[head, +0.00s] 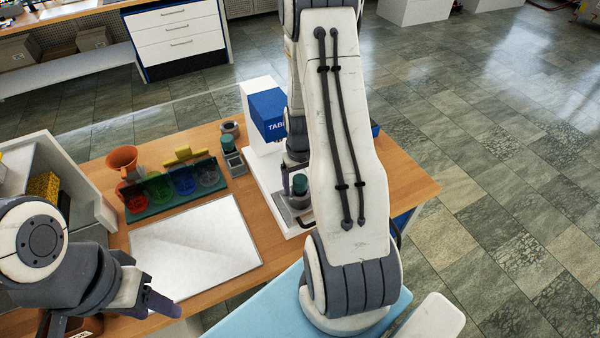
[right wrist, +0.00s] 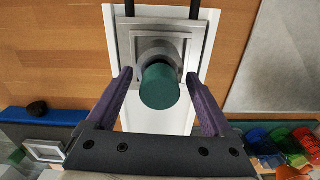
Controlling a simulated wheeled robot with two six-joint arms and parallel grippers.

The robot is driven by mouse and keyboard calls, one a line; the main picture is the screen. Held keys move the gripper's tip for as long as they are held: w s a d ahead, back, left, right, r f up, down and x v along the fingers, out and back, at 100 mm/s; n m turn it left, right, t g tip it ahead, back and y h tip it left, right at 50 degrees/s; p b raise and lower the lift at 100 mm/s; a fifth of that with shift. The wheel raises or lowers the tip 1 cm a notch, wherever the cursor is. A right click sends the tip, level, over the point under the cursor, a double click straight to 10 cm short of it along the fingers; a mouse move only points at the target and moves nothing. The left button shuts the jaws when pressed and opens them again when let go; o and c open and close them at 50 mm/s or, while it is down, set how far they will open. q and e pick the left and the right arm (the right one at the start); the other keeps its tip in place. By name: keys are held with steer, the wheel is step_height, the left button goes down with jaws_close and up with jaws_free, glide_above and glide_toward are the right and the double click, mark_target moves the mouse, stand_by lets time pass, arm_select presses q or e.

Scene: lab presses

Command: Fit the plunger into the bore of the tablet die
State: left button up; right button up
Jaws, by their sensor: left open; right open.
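A green cylinder that looks like the plunger (right wrist: 160,88) stands at the grey round die (right wrist: 157,53) on the tablet press base. The plunger (head: 299,184) and die (head: 298,200) also show in the head view, beside my right arm. How deep the plunger sits in the bore is hidden. My right gripper (right wrist: 160,80) is open, with its purple fingers on either side of the plunger and visible gaps to both. It is mostly hidden behind my arm in the head view. My left gripper (head: 150,290) is open and empty at lower left, away from the press.
The white and blue press (head: 265,110) rises behind the die. Another green-topped grey piece (head: 228,148) stands left of it. A rack of coloured beakers (head: 172,187) and an orange funnel (head: 122,160) are further left. A white mat (head: 195,248) lies bare in front.

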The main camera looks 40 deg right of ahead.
step_height(320, 180, up, 10)
steer(key=shift+f+b, duration=0.2)
steer(key=shift+b, duration=0.6)
steer(key=shift+a, duration=0.1)
steer(key=s+a+r+n+b, duration=0.1)
steer(key=a+r+n, duration=0.15)
steer(key=a, duration=0.65)
steer(key=s+a+r+n+b, duration=0.1)
steer(key=a+r+n, duration=0.15)
steer(key=a, duration=0.75)
steer(key=s+a+n+y+b, duration=0.1)
steer(key=s+a+n, duration=0.4)
steer(key=s+a, duration=0.6)
steer(key=s+r, duration=0.1)
steer(key=s, duration=0.2)
steer(key=shift+s+a+n, duration=0.15)
steer(key=shift+a+n, duration=0.15)
steer(key=shift+a, duration=0.05)
